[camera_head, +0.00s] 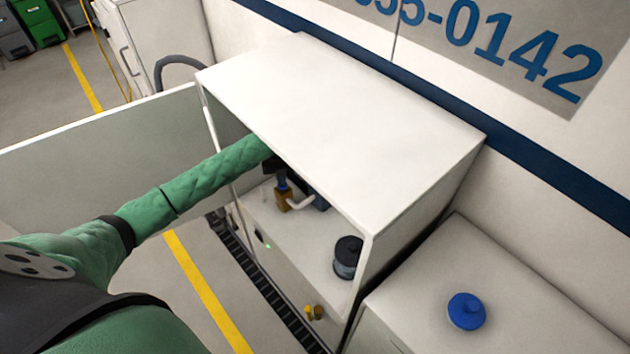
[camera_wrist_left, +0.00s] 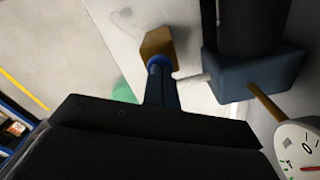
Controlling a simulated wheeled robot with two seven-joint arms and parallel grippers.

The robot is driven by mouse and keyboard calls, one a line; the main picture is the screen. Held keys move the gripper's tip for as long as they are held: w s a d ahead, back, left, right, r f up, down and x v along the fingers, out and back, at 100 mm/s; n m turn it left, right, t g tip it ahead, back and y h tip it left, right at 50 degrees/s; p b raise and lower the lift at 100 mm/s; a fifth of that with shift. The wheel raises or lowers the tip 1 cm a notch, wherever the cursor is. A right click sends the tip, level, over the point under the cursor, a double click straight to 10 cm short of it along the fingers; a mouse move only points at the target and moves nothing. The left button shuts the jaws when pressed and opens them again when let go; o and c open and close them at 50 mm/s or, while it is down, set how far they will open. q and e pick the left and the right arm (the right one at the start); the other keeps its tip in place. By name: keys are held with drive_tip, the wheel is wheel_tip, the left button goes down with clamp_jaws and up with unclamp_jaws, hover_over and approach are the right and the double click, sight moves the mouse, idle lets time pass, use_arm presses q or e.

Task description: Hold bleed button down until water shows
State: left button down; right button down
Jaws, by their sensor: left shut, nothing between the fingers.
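My left arm reaches into the open white cabinet (camera_head: 330,95). My left gripper (camera_head: 281,180) is shut and empty, its fingers pointing down at a small brass block (camera_head: 284,199). In the left wrist view, the shut dark fingertips (camera_wrist_left: 159,74) meet a blue round part, seemingly the bleed button (camera_wrist_left: 158,60), on the brass block (camera_wrist_left: 157,43). The fingers hide most of it, so I cannot tell how far it is pressed. A pale spout (camera_head: 300,203) leaves the block. I see no water at it. My right gripper is out of view.
A dark blue housing (camera_wrist_left: 245,75) with a black cylinder stands beside the block, and a gauge (camera_wrist_left: 298,150) is near it. A dark-lidded jar (camera_head: 346,258) stands near the cabinet opening. The open door (camera_head: 90,150) is at left. A blue knob (camera_head: 466,311) sits on the right-hand unit.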

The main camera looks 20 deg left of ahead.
use_arm(q)
drive_tip(key=shift+r+p, duration=0.45)
drive_tip(key=shift+r, duration=2.65)
